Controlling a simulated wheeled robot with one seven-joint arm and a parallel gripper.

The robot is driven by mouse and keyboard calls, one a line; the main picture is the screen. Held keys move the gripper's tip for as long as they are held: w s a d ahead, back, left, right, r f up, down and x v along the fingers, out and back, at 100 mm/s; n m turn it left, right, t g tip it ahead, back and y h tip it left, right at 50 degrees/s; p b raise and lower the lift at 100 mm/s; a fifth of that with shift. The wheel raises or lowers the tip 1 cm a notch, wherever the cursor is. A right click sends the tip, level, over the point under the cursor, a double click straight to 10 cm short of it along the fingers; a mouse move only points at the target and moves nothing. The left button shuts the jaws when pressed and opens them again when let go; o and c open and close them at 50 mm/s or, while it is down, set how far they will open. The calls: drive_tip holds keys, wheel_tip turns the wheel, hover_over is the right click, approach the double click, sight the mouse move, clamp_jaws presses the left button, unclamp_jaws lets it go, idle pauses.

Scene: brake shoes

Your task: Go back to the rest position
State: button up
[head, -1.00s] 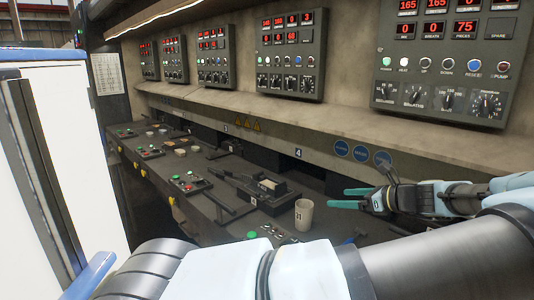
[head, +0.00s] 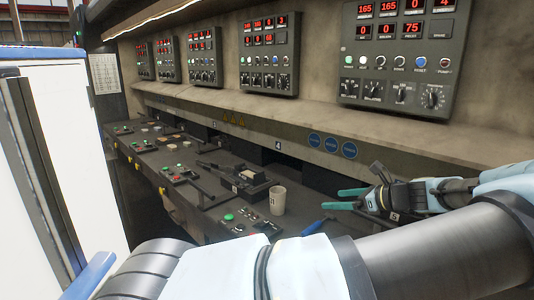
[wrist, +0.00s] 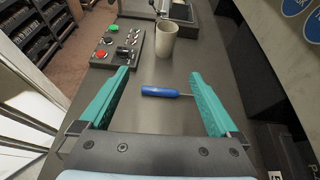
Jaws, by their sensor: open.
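My gripper (head: 346,199) is at the right in the head view, above the dark workbench and in front of the machine wall. Its two green fingers are wide apart with nothing between them. In the wrist view my gripper (wrist: 158,92) spreads over the bench, and a blue-handled tool (wrist: 162,92) lies on the bench surface below, seen between the fingers. The same blue tool (head: 314,227) shows in part in the head view, left of and below the fingers. My arm crosses the lower part of the head view.
A beige cup (head: 278,200) stands on the bench (wrist: 150,65) beside a button panel (head: 252,222); that panel also shows in the wrist view (wrist: 120,47). Control boxes (head: 400,55) hang above a ledge (head: 310,125). A white cabinet (head: 75,140) is at the left.

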drive_tip(key=s+a+f+n+g+h+b, duration=0.1)
drive_tip(key=a+f+n+g, duration=0.1)
drive_tip(key=a, duration=0.4)
drive_tip(key=s+a+f+n+g+h+b, duration=0.1)
drive_tip(key=a+f+n+g, duration=0.2)
drive_tip(key=a+f+n, duration=0.1)
drive_tip(key=s+a+f+n+g+h+b, duration=0.1)
drive_tip(key=s+a+f+n+g+b, duration=0.1)
drive_tip(key=a, duration=0.6)
drive_tip(key=shift+a+f+n+g, duration=0.25)
drive_tip(key=shift+f+n+g, duration=0.6)
drive_tip(key=shift+n, duration=0.75)
drive_tip(key=s+a+r+n+h+b, duration=0.2)
drive_tip(key=s+a+n+h, duration=0.1)
drive_tip(key=n, duration=0.4)
drive_tip(key=s+a+r+n+t+h+b, duration=0.1)
drive_tip(key=s+a+n+h+b, duration=0.2)
drive_tip(key=s+a+n, duration=0.2)
drive_tip(key=shift+s+a+r+n+b, duration=0.35)
drive_tip(key=shift+s+a+n, duration=0.05)
drive_tip(key=shift+s+n, duration=0.85)
